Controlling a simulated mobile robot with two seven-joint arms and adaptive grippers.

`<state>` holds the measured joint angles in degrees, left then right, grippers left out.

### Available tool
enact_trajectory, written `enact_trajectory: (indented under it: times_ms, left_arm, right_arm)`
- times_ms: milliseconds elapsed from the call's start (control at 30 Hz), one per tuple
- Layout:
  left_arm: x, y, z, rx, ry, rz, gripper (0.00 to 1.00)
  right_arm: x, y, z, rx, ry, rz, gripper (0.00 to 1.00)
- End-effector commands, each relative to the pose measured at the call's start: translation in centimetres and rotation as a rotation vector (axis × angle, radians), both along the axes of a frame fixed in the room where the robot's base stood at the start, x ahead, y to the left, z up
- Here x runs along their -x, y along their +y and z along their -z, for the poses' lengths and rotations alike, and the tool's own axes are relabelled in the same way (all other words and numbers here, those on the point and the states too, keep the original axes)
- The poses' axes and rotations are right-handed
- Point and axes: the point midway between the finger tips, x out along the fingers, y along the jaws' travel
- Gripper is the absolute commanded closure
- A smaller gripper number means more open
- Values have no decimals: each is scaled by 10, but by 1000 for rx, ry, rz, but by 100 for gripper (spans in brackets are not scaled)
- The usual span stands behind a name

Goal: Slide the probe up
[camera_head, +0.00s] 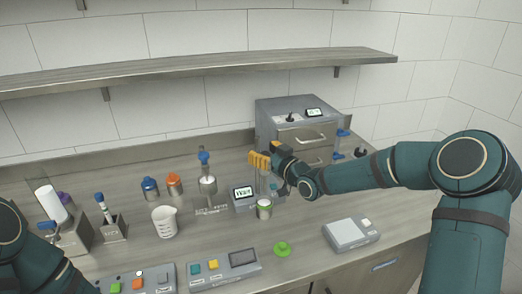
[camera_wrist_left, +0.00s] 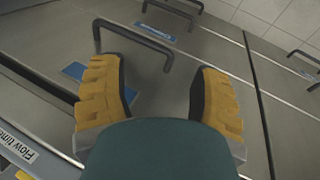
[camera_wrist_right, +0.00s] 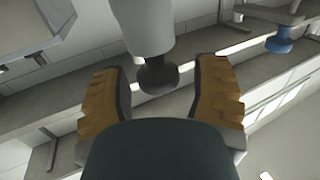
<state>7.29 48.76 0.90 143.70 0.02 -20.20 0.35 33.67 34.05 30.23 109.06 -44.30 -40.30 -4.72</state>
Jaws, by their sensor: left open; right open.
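A small grey meter with a lit display (camera_head: 243,193) stands mid-bench, with a cup with a green band (camera_head: 264,209) beside it. My right gripper (camera_head: 260,161) is above the cup and hides much of what stands there. In the right wrist view my right gripper (camera_wrist_right: 160,95) is open, and a light grey cylinder (camera_wrist_right: 145,25) with a dark knob-like end (camera_wrist_right: 157,76) shows between its fingers, apart from both. I cannot tell if this is the probe. In the left wrist view my left gripper (camera_wrist_left: 160,95) is open and empty, facing cabinet fronts with handles.
A grey drawer cabinet (camera_head: 292,115) stands behind my right gripper. A beaker (camera_head: 164,221), capped bottles (camera_head: 150,187) and a stand with a blue-topped funnel-like piece (camera_head: 207,185) are left. A green disc (camera_head: 282,249) and scale (camera_head: 350,233) are in front. A shelf (camera_head: 200,70) runs above.

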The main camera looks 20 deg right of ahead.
Motion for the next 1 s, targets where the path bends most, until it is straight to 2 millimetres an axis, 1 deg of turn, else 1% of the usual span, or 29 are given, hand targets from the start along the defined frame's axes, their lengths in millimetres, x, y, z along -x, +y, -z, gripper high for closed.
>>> enact_trajectory:
  times_ms: [300, 400, 500, 700, 1000]
  left_arm:
    - [0, 0, 0, 0, 0, 0, 37]
    - [0, 0, 0, 0, 0, 0, 37]
    - [0, 0, 0, 0, 0, 0, 37]
    - [0, 0, 0, 0, 0, 0, 37]
    - [0, 0, 0, 0, 0, 0, 37]
  right_arm:
    - [58, -28, 0, 3, 2, 4, 38]
    - [74, -35, 0, 3, 1, 3, 38]
    - [85, -40, 0, 2, -1, 3, 38]
    - [96, -45, 0, 0, 0, 2, 38]
    - [96, -45, 0, 0, 0, 1, 38]
